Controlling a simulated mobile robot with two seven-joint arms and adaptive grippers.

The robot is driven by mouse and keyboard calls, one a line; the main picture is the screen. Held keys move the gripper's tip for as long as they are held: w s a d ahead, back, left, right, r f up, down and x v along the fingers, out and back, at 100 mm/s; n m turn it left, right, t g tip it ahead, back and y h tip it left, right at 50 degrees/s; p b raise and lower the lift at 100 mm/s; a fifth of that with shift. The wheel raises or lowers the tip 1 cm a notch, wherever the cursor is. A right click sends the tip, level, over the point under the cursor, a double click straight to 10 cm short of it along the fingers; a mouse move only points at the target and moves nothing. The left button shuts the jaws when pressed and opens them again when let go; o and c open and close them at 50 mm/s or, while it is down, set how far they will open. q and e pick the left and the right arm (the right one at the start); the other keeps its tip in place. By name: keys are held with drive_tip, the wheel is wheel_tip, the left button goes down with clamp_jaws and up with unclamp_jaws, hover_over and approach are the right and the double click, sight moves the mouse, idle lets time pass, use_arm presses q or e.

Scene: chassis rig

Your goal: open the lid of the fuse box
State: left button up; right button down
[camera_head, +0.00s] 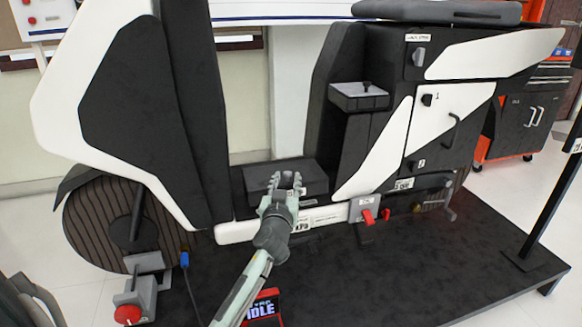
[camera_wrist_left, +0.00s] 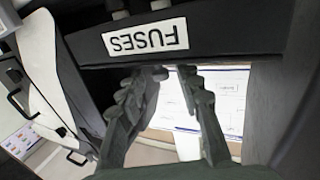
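The fuse box (camera_head: 315,178) is a low dark box on the footboard of the scooter chassis. Its flat top looks closed. In the left wrist view the black box (camera_wrist_left: 230,35) spans the top of the picture, with an upside-down white "FUSES" label (camera_wrist_left: 145,37). My left gripper (camera_head: 285,178) is at the front of the box, fingers pointing toward it. In the left wrist view its two fingers (camera_wrist_left: 172,75) are apart with nothing between them, close to the box's edge. I cannot tell whether they touch it. The gripper hides part of the box front. My right gripper is not in view.
The black front panel (camera_head: 130,95) rises to the left of the box, and the seat-side body with a hatch (camera_head: 450,120) stands to the right. A small tray (camera_head: 358,97) sits above right. A red-handled clamp (camera_head: 366,213) is on the sill. The platform (camera_head: 430,265) in front is mostly clear.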

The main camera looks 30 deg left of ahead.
sight(290, 168)
use_arm(q)
drive_tip(key=x, duration=0.7)
drive_tip(key=shift+b, duration=0.3)
drive_tip(key=shift+c, duration=0.5)
clamp_jaws()
